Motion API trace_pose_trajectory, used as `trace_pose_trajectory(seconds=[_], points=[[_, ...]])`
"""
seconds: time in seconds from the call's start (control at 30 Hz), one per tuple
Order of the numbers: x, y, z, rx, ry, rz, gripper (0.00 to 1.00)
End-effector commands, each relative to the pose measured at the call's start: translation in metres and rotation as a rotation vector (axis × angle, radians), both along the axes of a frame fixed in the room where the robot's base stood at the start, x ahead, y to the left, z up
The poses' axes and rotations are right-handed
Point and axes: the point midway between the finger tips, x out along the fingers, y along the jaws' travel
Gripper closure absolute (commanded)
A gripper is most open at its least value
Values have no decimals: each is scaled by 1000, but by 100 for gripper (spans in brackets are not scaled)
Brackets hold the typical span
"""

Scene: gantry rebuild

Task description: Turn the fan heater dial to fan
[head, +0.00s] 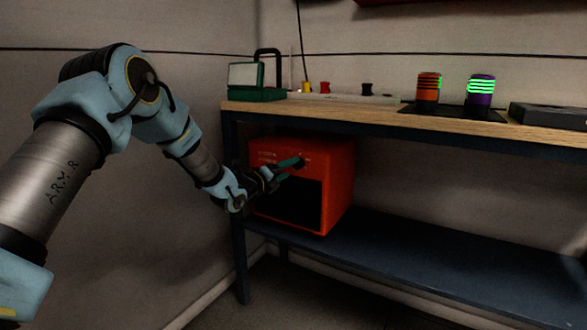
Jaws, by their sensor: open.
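The fan heater (338,190) is an orange-red box with a dark front panel. It stands at the left end of the lower shelf, under the wooden top of the workbench. My gripper (298,166) is in front of the heater's upper front face, with its greenish fingers open and nothing seen between them. Faint light markings show on the face to the left of the fingers. The dial cannot be made out clearly; it is small and close to the fingertips or partly behind them. I cannot tell whether the fingers touch it.
The workbench top (350,111) lies just above the heater. It bears a green case (258,94), several small coloured items, an orange-and-black cylinder (428,88), a purple-and-green cylinder (480,92) and a dark flat box (551,114). The lower shelf (430,260) is clear to the right.

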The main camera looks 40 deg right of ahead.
Motion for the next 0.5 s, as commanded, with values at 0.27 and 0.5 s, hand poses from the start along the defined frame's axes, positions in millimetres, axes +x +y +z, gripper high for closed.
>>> trace_pose_trajectory(seconds=[0.27,0.5], points=[[5,-30,0,0,0,0,25],[5,-34,0,1,1,1,25]])
